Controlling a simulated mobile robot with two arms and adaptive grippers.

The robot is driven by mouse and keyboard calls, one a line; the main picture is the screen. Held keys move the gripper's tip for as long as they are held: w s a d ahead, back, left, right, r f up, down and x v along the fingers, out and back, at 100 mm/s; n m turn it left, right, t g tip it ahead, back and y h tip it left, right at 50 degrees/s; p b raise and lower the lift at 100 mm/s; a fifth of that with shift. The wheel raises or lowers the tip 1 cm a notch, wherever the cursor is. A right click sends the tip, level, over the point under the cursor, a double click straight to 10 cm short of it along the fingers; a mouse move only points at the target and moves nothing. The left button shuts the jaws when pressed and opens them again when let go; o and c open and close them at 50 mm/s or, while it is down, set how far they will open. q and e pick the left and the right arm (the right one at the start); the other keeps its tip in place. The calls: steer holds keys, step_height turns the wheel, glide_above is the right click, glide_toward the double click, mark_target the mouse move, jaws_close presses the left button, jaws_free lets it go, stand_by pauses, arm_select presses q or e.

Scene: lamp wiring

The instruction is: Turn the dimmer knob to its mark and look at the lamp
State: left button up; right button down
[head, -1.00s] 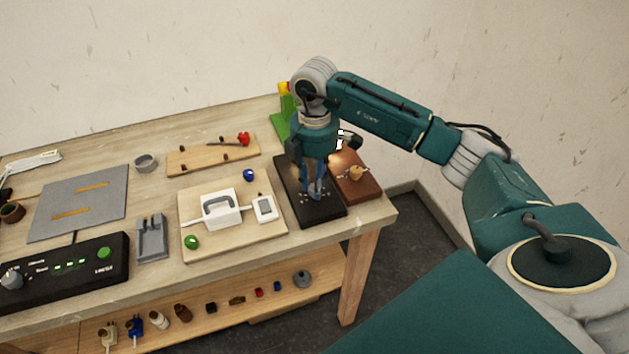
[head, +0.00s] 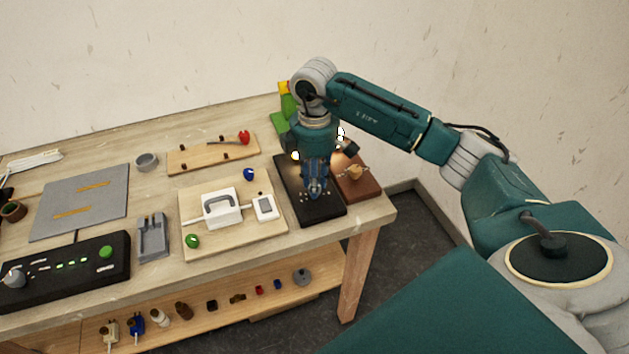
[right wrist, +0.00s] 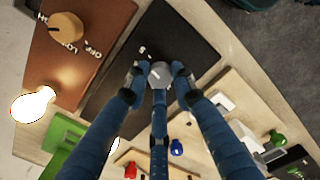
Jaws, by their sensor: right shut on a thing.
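My right gripper (head: 315,192) points down over the black board (head: 325,216) at the table's right end. In the right wrist view its blue fingers (right wrist: 160,78) are shut around a small grey round knob (right wrist: 160,72) on the black board (right wrist: 185,35). Small white marks show beside the knob, too small to read. A round bulb (right wrist: 33,105) glows bright white; it also shows behind my gripper in the head view (head: 341,133). A smaller bright light (head: 295,155) shows just left of my gripper. My left gripper is not in view.
A brown board (head: 370,190) with a wooden knob (right wrist: 66,27), lettered OFF and LOW, lies right beside the black board. A green stand (head: 287,106) is behind. A wooden board (head: 270,235) with white fittings lies left. Bare floor lies past the table's right edge.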

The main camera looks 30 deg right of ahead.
steer(key=shift+w+r, duration=0.1)
steer(key=shift+r, duration=0.05)
steer(key=c, duration=1.5)
jaws_free()
steer(key=shift+o, duration=0.2)
step_height(320, 180, up, 12)
